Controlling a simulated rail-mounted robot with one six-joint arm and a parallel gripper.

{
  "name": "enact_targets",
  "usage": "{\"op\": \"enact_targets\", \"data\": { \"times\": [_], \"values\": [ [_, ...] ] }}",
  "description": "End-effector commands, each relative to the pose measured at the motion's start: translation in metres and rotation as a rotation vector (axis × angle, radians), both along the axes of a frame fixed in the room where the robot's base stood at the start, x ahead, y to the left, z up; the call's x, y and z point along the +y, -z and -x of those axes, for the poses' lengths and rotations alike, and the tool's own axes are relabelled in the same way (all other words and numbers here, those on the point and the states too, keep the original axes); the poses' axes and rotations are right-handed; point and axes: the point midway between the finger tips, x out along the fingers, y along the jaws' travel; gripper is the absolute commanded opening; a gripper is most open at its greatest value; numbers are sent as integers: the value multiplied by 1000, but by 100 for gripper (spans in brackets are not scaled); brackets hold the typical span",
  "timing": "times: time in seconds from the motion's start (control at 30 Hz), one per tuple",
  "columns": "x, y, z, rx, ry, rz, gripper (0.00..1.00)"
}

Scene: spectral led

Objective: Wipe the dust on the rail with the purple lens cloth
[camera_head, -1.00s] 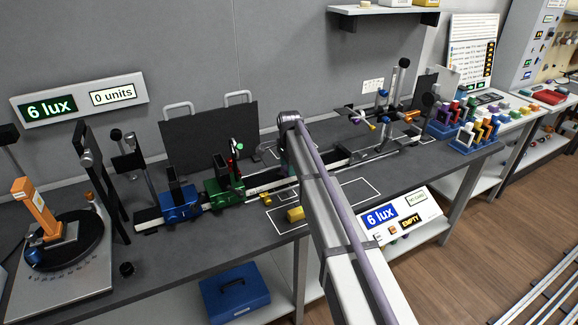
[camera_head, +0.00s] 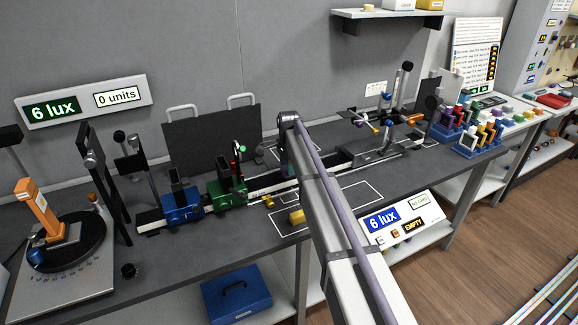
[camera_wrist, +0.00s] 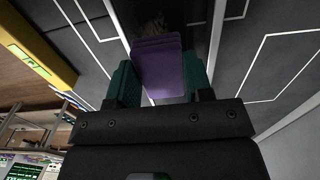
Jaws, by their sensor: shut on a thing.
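The purple lens cloth (camera_wrist: 158,68) is a small purple block between the green fingers of my gripper (camera_wrist: 161,80) in the wrist view. The fingers are shut on its two sides. A rough brownish dust patch (camera_wrist: 152,24) shows just beyond the cloth's far edge, on a dark surface. I cannot tell whether the cloth touches that surface. In the head view the long rail (camera_head: 272,186) runs along the bench, and my arm crosses in front of it. The cloth and the fingertips are hidden behind my arm there.
A blue carriage (camera_head: 181,205) and a green carriage (camera_head: 227,194) stand on the rail to the left of my arm. A yellow block (camera_head: 297,216) lies on the bench in front. A tilted lux panel (camera_head: 402,222) stands at the front edge. Rods and holders crowd the right.

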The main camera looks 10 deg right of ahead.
Motion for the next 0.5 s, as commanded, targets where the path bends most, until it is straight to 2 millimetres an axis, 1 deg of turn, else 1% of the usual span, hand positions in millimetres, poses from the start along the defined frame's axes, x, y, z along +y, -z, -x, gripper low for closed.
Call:
{"op": "enact_targets", "data": {
  "times": [0.33,0.5],
  "values": [
    [0,10,0,0,0,0,20],
    [0,9,-2,0,0,0,20]
  ]
}}
